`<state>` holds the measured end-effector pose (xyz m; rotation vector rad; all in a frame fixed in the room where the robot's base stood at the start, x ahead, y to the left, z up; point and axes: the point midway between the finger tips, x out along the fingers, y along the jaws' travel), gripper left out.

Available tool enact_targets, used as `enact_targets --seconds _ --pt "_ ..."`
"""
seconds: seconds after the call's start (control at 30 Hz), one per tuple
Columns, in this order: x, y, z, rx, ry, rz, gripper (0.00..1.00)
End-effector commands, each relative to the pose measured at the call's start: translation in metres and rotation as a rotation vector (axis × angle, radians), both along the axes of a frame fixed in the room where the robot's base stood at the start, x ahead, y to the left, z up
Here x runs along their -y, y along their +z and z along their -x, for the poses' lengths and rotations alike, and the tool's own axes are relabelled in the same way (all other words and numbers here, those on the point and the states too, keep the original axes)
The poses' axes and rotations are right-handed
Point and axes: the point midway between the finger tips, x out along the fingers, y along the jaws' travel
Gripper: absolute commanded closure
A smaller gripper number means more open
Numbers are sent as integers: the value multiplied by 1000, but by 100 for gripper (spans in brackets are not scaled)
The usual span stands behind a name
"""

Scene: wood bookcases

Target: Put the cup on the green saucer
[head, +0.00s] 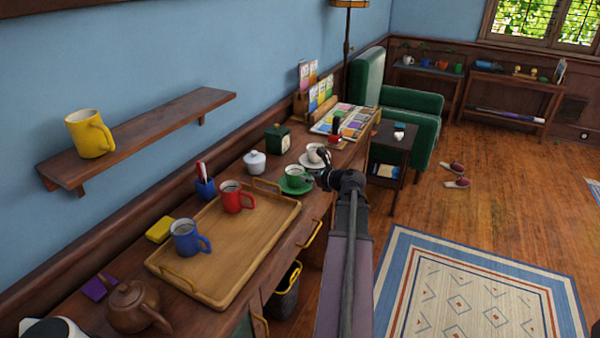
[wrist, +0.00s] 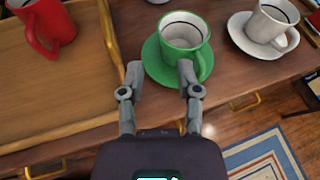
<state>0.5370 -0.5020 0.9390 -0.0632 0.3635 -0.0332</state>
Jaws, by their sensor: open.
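A green cup (head: 294,175) stands upright on the green saucer (head: 284,187) on the long wooden desk. In the wrist view the green cup (wrist: 184,36) is ahead of my gripper, its handle towards me on the right, and the green saucer (wrist: 153,60) shows around its base. My gripper (wrist: 160,74) is open and empty, its fingertips over the saucer's near edge, the right one close to the cup's handle. I cannot tell if it touches. In the head view my gripper (head: 325,169) is just right of the green cup.
A white cup (wrist: 268,21) on a white saucer (wrist: 245,40) stands to the right. A wooden tray (head: 215,255) holds a red mug (head: 232,198) and a blue mug (head: 185,238). A white lidded pot (head: 255,162) stands behind the green cup. Open floor lies right of the desk.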

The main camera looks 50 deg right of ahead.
Motion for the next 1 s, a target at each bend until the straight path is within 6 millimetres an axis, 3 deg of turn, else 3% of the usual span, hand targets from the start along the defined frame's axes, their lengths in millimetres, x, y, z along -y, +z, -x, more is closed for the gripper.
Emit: enact_targets --seconds 0.23,1.0 --pt "-1 6 15 1 0 -1 56" --pt "-1 6 16 0 1 0 56"
